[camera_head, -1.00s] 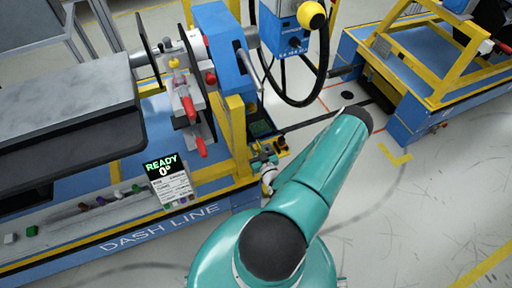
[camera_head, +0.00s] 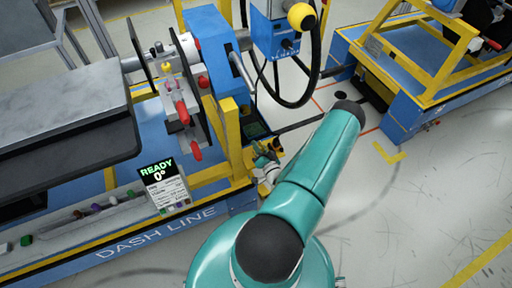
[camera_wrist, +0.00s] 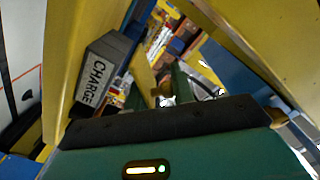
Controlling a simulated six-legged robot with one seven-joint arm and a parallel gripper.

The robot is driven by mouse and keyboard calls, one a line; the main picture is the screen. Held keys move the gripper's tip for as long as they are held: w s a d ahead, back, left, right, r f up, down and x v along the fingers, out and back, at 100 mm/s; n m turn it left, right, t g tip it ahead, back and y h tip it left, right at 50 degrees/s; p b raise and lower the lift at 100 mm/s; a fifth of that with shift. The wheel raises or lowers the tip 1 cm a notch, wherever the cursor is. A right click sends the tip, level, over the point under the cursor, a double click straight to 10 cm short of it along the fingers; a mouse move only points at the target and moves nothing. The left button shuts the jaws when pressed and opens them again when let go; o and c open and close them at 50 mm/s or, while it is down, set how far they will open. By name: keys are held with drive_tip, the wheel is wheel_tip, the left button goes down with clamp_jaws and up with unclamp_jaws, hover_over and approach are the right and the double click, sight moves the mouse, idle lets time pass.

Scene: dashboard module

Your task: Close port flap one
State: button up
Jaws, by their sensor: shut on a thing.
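My gripper (camera_head: 266,163) is low beside the yellow post at the right end of the dash line bench, small and partly hidden by my teal arm. In the wrist view my gripper (camera_wrist: 161,96) reaches forward between yellow frame members, its dark green fingers close around a small pale part (camera_wrist: 166,101). I cannot tell what that part is. A grey box marked CHARGE (camera_wrist: 99,72) stands just left of the fingers. I cannot make out port flap one for certain in either view.
A yellow post (camera_head: 232,140) and blue housing (camera_head: 208,45) stand close by the gripper. A sign (camera_head: 164,187) reads READY 0°. Red-handled clamps (camera_head: 182,111) are to the left. A hanging blue control box (camera_head: 275,30) has a black cable loop. Open floor lies right.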

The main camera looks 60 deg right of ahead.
drive_tip(key=m, duration=0.3)
drive_tip(key=d+f+m, duration=0.1)
drive_tip(key=shift+s+m, duration=0.35)
drive_tip(key=shift+m, duration=0.05)
drive_tip(key=shift+f, duration=0.1)
drive_tip(key=o, duration=0.8)
drive_tip(key=shift+o, duration=0.4)
drive_tip(key=shift+d, duration=0.1)
drive_tip(key=shift+s, duration=0.1)
